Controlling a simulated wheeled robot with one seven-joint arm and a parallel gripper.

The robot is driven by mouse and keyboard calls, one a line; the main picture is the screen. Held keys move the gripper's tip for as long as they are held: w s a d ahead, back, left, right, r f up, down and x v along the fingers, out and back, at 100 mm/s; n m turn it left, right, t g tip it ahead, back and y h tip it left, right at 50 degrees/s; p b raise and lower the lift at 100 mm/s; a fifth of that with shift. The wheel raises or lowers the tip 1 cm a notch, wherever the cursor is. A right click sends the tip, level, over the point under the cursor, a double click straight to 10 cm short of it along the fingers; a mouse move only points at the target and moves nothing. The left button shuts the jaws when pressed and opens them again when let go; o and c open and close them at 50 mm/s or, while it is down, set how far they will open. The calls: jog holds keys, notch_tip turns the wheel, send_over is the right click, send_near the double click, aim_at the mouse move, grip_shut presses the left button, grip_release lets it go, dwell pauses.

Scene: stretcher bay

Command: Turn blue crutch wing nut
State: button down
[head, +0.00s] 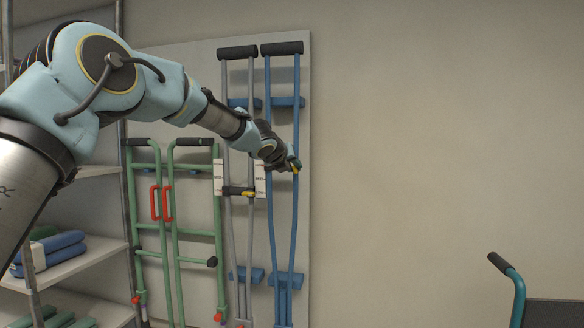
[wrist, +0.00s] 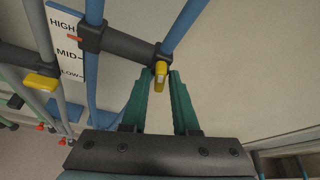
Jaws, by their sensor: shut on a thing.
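The blue crutch (head: 271,215) hangs upright on the wall panel, right of a grey crutch (head: 229,222). Its dark handgrip (wrist: 130,47) spans the two blue tubes in the wrist view. The yellow wing nut (wrist: 161,74) sits at the grip's right end. My gripper (wrist: 164,78) has its teal fingers shut on this wing nut, one on each side. In the head view my gripper (head: 290,164) is at the crutch's right tube and hides most of the handgrip.
A white HIGH, MID, LOW label (wrist: 65,42) is beside the blue crutch, with a red pointer near it. The grey crutch has its own yellow wing nut (wrist: 40,82). Green frames (head: 173,235) and a shelf (head: 85,265) stand left. The wall right is bare.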

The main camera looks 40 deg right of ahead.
jog(key=m+t+y, duration=0.1)
jog(key=m+t, duration=0.1)
jog(key=m, duration=0.2)
jog(key=m+t+y+b, duration=0.1)
jog(key=m+t, duration=0.2)
jog(key=m, duration=0.1)
jog(key=s+m+t+y, duration=0.1)
jog(key=m+t, duration=0.1)
jog(key=m, duration=0.2)
jog(key=shift+d+f+t, duration=0.3)
jog(key=shift+f, duration=0.05)
jog(key=shift+m+t+h+b, duration=0.2)
jog(key=shift+m+t+b, duration=0.2)
jog(key=shift+m+b, duration=0.45)
jog(key=shift+m+t+h+b, duration=0.2)
jog(key=shift+m+t+b, duration=0.2)
jog(key=shift+m, duration=0.85)
jog(key=c, duration=0.9)
grip_release()
jog(key=shift+o, duration=0.2)
